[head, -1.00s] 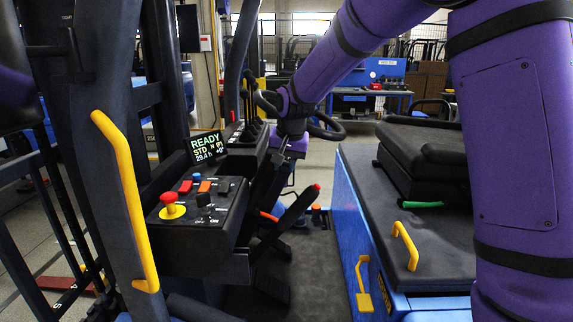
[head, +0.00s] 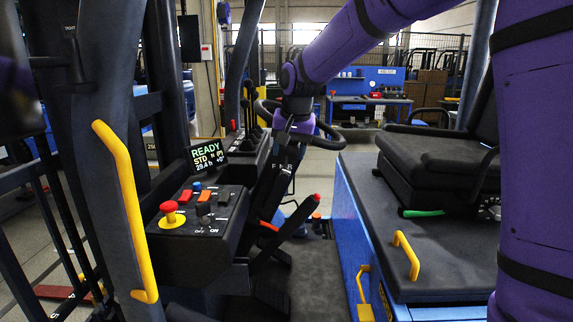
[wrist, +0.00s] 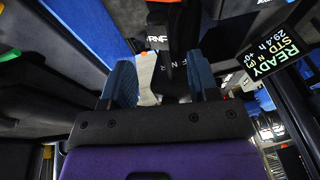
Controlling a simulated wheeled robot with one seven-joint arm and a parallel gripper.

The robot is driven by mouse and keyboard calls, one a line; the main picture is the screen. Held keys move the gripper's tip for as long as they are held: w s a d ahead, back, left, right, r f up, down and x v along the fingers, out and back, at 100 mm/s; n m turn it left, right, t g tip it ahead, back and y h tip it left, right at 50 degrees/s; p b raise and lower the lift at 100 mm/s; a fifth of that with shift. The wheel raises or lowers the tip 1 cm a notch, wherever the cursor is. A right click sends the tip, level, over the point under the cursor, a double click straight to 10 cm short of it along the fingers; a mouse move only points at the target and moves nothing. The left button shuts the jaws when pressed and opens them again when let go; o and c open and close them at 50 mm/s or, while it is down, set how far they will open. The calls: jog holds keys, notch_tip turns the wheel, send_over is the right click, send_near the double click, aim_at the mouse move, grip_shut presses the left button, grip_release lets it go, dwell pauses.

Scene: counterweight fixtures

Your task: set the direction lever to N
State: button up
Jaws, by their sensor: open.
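My gripper (wrist: 161,85) is open in the wrist view, with its two blue fingers apart and nothing clearly held between them. The letters F N R (wrist: 172,62) show on a dark surface just beyond the fingers, and a second RNF label (wrist: 157,40) sits above them. In the head view, F N R (head: 282,166) shows just below my purple wrist, by the steering column. I cannot clearly pick out the direction lever itself; it is dark against dark parts or hidden. The display (head: 208,154) reads READY, STD, N and P; it also shows in the wrist view (wrist: 275,55).
The steering wheel (head: 329,137) is close around my wrist. A control box (head: 198,225) with a red button (head: 169,207) stands left. A yellow handrail (head: 126,205) is at far left. The black seat (head: 440,155) is right. A red-tipped lever (head: 317,197) rises below the wheel.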

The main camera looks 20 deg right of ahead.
jog(key=shift+v, duration=1.6)
jog(key=s+d+r+n, duration=0.1)
jog(key=s+d, duration=0.2)
jog(key=s, duration=0.5)
jog(key=s+d+r+n+t, duration=0.1)
jog(key=s+d+r, duration=0.15)
jog(key=s, duration=0.65)
jog(key=s+d+n, duration=0.1)
jog(key=s+d, duration=0.2)
jog(key=s, duration=0.5)
jog(key=s+d+f, duration=0.1)
jog(key=s+f, duration=0.2)
jog(key=s, duration=0.6)
jog(key=shift+s+d+f+n+t+h, duration=0.25)
jog(key=shift+s+d+n+t+h, duration=0.05)
jog(key=shift+s+n+t+h, duration=0.1)
